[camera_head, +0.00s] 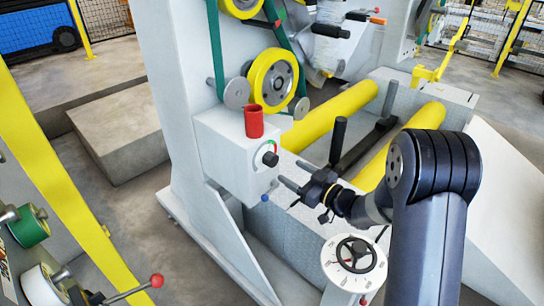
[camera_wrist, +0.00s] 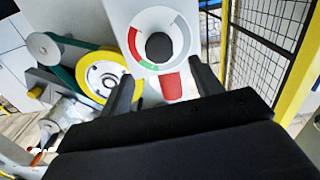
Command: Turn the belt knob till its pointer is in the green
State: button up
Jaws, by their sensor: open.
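The belt knob (camera_head: 270,159) is a round black knob on the front of a white box (camera_head: 225,155). In the wrist view the black knob (camera_wrist: 158,47) sits inside a dial ring (camera_wrist: 181,45) with red at left, green at the bottom and grey at right. I cannot make out its pointer. My gripper (camera_head: 277,186) is open and empty, just in front of and slightly below the knob in the head view. In the wrist view its two fingers (camera_wrist: 161,68) point toward the dial, on either side of the knob and apart from it.
A red cup (camera_head: 254,121) stands on the box; it also shows in the wrist view (camera_wrist: 171,86). Yellow wheels (camera_head: 273,80) with a green belt are above.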

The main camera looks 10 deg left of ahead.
aim_at(275, 161)
jog(key=x, duration=0.8)
jog(key=shift+w+a, duration=0.15)
jog(key=shift+a, duration=0.05)
jog(key=c, duration=1)
jog(key=shift+m, duration=0.8)
jog(key=o, duration=1)
jog(key=shift+d, duration=0.1)
